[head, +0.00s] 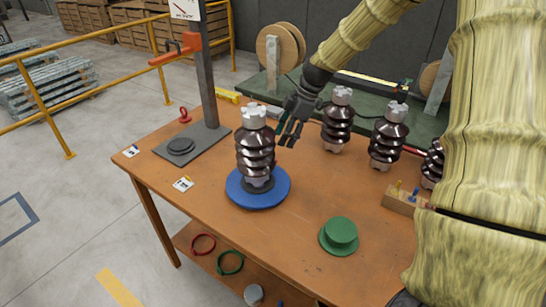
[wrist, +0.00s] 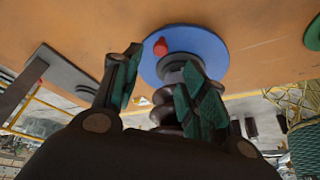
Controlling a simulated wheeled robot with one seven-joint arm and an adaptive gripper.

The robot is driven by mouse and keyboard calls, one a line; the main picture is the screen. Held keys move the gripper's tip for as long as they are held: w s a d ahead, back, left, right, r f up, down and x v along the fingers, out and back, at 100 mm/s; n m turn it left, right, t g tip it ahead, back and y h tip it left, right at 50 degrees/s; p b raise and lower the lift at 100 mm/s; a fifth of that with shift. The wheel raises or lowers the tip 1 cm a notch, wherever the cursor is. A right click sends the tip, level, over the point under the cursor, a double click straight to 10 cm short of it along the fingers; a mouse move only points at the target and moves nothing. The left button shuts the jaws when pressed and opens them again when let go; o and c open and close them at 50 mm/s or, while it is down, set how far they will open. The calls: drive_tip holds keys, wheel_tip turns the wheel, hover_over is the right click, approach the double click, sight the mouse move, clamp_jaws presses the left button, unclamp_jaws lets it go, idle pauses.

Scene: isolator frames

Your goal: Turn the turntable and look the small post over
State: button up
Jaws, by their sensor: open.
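The small post (head: 255,155), dark brown and ribbed with a pale grey top fitting, stands upright on the blue turntable (head: 233,197) near the table's left part. My gripper (head: 287,136) hangs at the right of the post's upper half in the head view, fingers pointing down. In the wrist view my open gripper (wrist: 160,85) shows the turntable (wrist: 215,43) beyond its fingertips, with a red knob (wrist: 160,46) on its rim. The post (wrist: 165,115) shows between the fingers, partly hidden by the right finger. I cannot tell whether any finger touches it.
Several similar insulators (head: 337,122) stand at the back right. A press-like stand (head: 208,80) is at the back left, and a green hat-shaped piece (head: 340,234) lies at the front right. A wooden block (head: 401,201) holds small pegs. The wooden tabletop (head: 300,195) is clear right of the turntable.

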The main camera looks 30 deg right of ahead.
drive_tip(key=shift+p+x, duration=0.9)
drive_tip(key=shift+x, duration=3.7)
clamp_jaws()
